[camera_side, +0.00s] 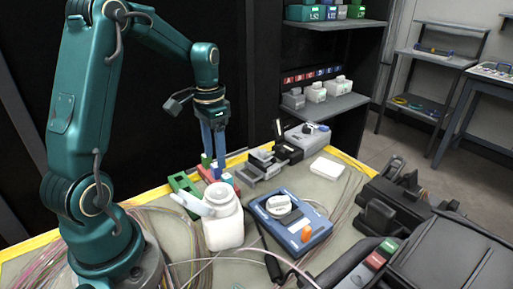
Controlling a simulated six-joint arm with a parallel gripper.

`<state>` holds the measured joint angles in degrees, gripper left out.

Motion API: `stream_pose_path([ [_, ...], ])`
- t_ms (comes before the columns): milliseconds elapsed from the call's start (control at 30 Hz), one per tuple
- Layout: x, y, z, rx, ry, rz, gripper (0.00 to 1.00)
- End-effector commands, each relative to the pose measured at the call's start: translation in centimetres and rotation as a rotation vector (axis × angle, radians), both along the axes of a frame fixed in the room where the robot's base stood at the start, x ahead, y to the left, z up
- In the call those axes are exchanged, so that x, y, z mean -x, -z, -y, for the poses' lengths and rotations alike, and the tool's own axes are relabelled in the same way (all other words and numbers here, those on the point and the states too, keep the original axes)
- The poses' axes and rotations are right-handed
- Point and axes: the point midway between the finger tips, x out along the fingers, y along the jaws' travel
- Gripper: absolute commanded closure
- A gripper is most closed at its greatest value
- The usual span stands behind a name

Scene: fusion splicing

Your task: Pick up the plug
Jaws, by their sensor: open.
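My gripper (214,150) points straight down over the far left part of the work table, with its two blue fingers slightly apart. Just below and around the fingertips are small coloured pieces: a green piece (206,158), a red piece (206,172) and a light-topped piece (227,178). One of these may be the plug, but they are too small to tell which. I cannot tell whether the fingers touch any of them. A green bracket-like part (184,186) lies just left of them.
A white bottle (223,222) stands in front of the gripper. A blue device (292,220) with a round dial lies right of it. Grey fixtures (258,168) and a white block (327,168) sit farther back. Loose fibres cover the left table; black equipment (400,210) fills the right.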

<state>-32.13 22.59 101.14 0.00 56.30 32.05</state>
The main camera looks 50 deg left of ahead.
Motion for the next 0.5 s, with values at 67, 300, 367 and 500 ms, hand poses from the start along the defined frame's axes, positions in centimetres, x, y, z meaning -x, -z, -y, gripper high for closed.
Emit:
stream_pose_path([
  [67, 0.1, 1.0, 0.1, 0.003, 0.000, -0.006, 0.38],
  [300, 0.1, 3.8, 0.1, 0.002, 0.000, -0.004, 0.38],
  [367, 0.1, 4.1, 0.1, 0.000, 0.001, -0.002, 0.38],
  [500, 0.0, 4.4, 0.1, -0.001, 0.001, 0.000, 0.38],
])
